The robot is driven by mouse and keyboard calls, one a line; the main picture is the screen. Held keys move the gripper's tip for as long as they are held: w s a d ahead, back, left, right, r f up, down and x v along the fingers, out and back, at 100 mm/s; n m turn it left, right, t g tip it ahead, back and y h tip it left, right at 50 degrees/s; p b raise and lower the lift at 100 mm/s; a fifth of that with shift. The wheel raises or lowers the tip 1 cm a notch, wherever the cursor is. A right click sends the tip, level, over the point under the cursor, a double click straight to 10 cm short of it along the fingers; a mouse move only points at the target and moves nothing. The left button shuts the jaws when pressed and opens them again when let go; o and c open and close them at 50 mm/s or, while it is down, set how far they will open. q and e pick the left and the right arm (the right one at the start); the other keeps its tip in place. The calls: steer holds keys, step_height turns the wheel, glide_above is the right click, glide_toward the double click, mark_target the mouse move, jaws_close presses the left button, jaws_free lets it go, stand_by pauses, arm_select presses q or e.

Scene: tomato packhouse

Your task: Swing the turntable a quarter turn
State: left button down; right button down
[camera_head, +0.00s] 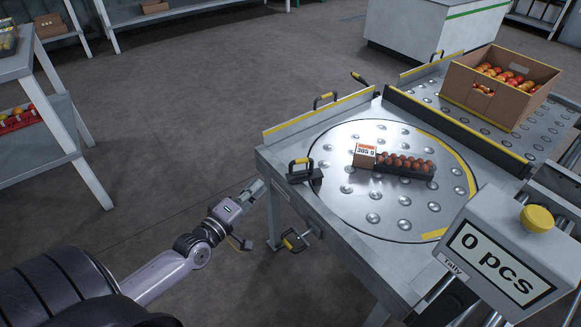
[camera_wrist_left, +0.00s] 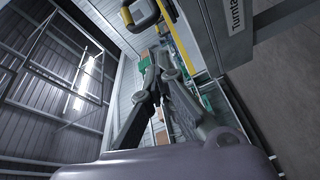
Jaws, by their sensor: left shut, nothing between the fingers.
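The turntable (camera_head: 335,205) is a round, studded metal disc set in a steel table, with a yellow arc along its right edge. A black handle with a yellow grip (camera_head: 301,170) stands at its left rim. A black tray of round reddish-brown items (camera_head: 405,166), with a small box and a price-like label, sits on the disc. My left gripper (camera_head: 256,188) is shut and empty, left of the table and apart from the handle. In the left wrist view its fingers (camera_wrist_left: 158,58) meet below a black and yellow handle (camera_wrist_left: 142,12), beside a plate reading "Turntab". My right gripper is out of view.
A black and yellow rail (camera_head: 450,127) separates the disc from a studded deck with a cardboard crate (camera_head: 482,103). A counter display (camera_head: 500,260) reads "0 pcs". Open floor lies left.

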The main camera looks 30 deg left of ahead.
arm_select(q)
steer(key=w+a+r+n+y+b, duration=0.1)
steer(key=w+a+n, duration=0.25)
steer(key=w, duration=0.65)
steer(key=shift+n, duration=0.25)
steer(key=d, duration=0.3)
steer(key=d+p, duration=0.1)
steer(key=shift+s+d, duration=0.2)
steer(key=shift+s, duration=0.2)
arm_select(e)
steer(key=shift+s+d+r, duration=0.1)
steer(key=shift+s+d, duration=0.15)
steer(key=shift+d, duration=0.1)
arm_select(q)
steer(key=shift+r, duration=0.1)
